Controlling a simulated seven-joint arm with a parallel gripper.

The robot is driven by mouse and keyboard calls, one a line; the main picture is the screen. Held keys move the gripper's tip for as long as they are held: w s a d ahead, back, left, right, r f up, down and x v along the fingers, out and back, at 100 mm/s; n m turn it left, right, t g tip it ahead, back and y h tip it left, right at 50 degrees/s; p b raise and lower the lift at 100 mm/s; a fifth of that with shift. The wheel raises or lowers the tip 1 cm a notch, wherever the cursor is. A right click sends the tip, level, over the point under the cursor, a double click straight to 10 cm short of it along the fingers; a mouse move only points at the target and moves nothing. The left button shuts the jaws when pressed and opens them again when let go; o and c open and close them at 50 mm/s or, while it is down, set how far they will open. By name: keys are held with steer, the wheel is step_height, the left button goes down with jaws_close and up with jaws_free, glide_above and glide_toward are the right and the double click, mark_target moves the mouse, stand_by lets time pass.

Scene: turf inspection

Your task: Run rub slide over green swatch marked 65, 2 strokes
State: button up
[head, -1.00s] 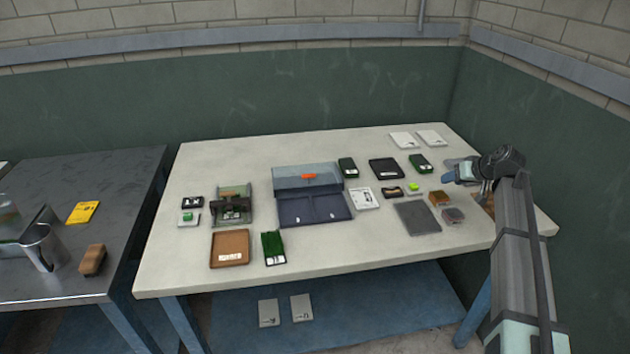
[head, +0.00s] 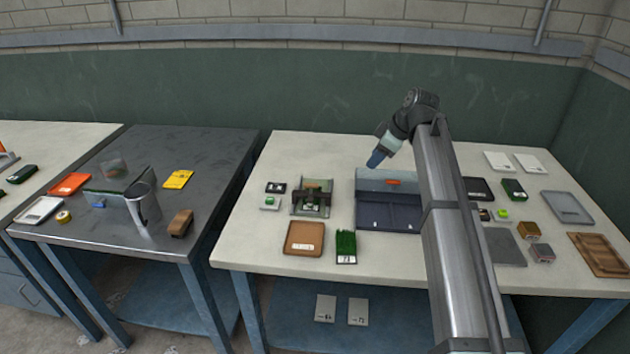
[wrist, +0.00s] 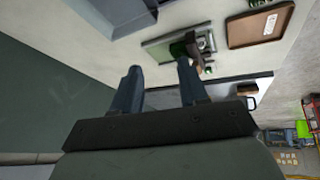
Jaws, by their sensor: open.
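A grey-green rig (head: 296,210) with a dark bridge-like slide (head: 313,190) across it stands on the pale table, left of centre. A green patch shows under the slide. The rig also shows in the wrist view (wrist: 158,47), just beyond the fingertips. A green swatch (head: 345,241) lies in front of it, its label too small to read surely. Another green swatch (head: 514,187) lies at the right. My gripper (head: 373,163) is above the back of the blue box; in the wrist view its fingers (wrist: 158,72) are apart and empty.
A brown tray (head: 289,248) lies in front of the rig. My arm hides part of the table. A dark side table (head: 150,240) holds a metal jug (head: 146,205) and a brown block (head: 180,223).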

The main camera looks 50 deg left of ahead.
steer(key=s+a+r+n+h, duration=0.1)
steer(key=s+a+r+n, duration=0.25)
steer(key=s+a, duration=0.45)
glide_toward(312, 184)
steer(key=shift+g, duration=0.4)
steer(key=x, duration=0.8)
steer(key=shift+w+f, duration=0.1)
steer(key=shift+w, duration=0.3)
jaws_close()
